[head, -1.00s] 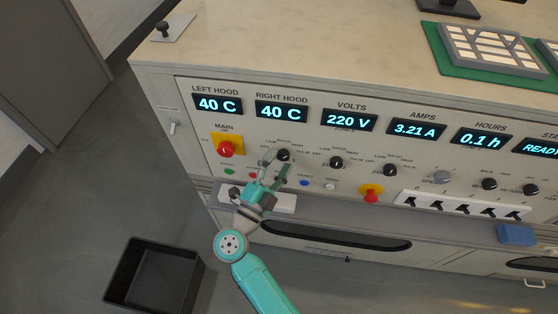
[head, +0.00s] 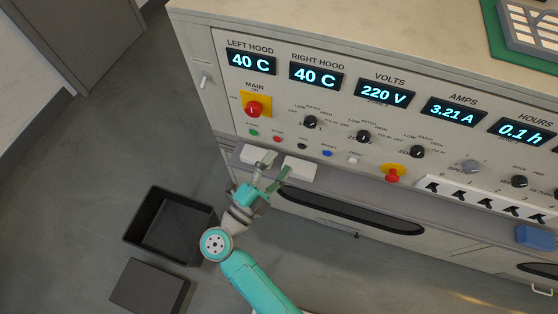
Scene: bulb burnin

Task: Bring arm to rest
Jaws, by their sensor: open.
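My gripper (head: 272,168) is open and empty in the head view. Its two fingers point up toward the lower part of the control panel (head: 226,92). In the picture the fingers overlap the ledge below the panel, where white pads (head: 300,168) sit. I cannot tell whether the fingers touch anything. My teal arm reaches up from the bottom of the view to the gripper.
A black open bin (head: 165,225) stands on the floor left of my arm, with a dark flat box (head: 150,287) in front of it. A red main knob (head: 254,109), several dials and a red stop button (head: 392,176) are on the panel. A blue block (head: 536,236) lies at right.

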